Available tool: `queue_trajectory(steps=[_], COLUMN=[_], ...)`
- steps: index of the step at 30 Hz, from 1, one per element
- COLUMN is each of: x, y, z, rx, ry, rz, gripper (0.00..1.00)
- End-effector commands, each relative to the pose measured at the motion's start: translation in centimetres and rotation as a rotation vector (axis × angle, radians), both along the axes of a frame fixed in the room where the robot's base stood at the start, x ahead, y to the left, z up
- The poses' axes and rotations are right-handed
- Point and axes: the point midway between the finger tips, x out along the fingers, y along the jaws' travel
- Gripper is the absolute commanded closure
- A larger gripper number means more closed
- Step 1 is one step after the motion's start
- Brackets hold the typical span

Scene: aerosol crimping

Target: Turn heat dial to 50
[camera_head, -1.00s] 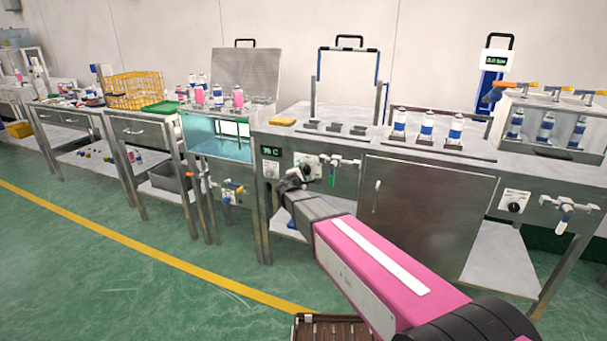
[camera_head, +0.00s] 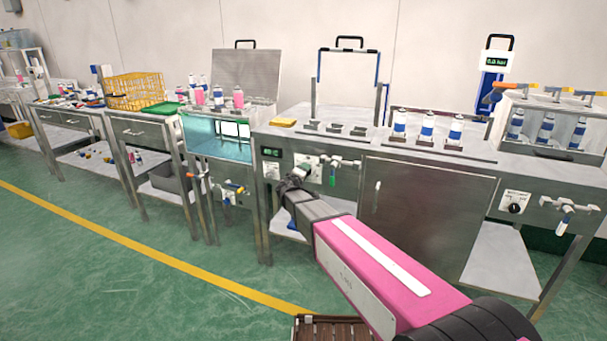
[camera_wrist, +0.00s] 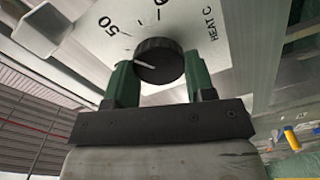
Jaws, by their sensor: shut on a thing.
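The heat dial (camera_wrist: 160,55) is a round black knob with a white pointer line, on a pale plate (camera_wrist: 205,22) printed "HEAT C". A "50" is printed at the plate's upper left in the wrist view. The pointer line points left in that view, somewhat below the "50". My gripper (camera_wrist: 160,70) is shut on the dial, one green finger on each side. In the head view my gripper (camera_head: 296,178) is at the panel below the bench top and hides most of the dial. A small green display (camera_head: 271,152) is left of it; its digits are too small to read surely.
A valve with a green handle (camera_head: 333,175) is just right of my gripper. A metal cabinet door (camera_head: 425,215) is farther right. Spray cans (camera_head: 427,128) stand on the bench above. A teal-lit water bath (camera_head: 215,137) is to the left.

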Motion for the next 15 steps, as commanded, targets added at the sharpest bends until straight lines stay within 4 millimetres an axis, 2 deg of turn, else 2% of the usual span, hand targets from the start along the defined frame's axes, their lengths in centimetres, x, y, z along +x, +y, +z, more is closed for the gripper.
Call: queue_trajectory(steps=[15], x=[-0.09], y=[-0.04], z=[-0.08], rx=[0.036], ry=[-0.011], rz=[0.000], gripper=[0.74])
